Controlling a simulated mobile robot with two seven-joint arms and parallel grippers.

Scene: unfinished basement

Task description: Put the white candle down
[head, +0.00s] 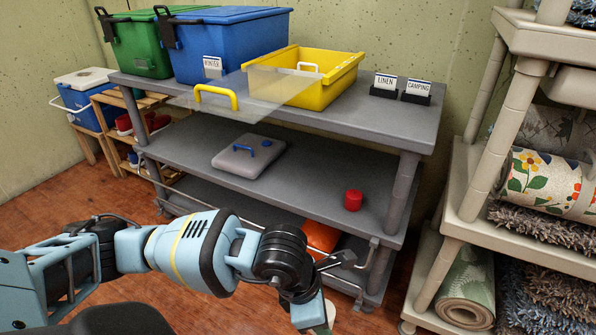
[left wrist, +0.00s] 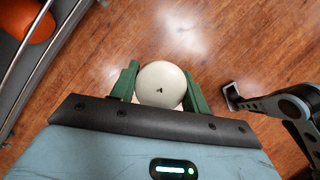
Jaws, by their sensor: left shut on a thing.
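The white candle (left wrist: 161,84) is round, with a dark wick at its centre. In the left wrist view it sits between the two green fingers of my left gripper (left wrist: 158,88), which is shut on it, with wooden floor showing below. In the head view only a pale sliver of the candle (head: 331,312) shows at the bottom edge, beside my left wrist, in front of the shelf unit. My right gripper cannot be made out in either view.
A grey shelf unit (head: 330,207) stands ahead. Its middle shelf holds a red candle (head: 353,200) and a grey lid (head: 249,156), with bare room between them. The top holds a yellow bin (head: 325,90), blue bin (head: 235,45) and clear lid (head: 275,85). A beige rack (head: 480,180) stands right.

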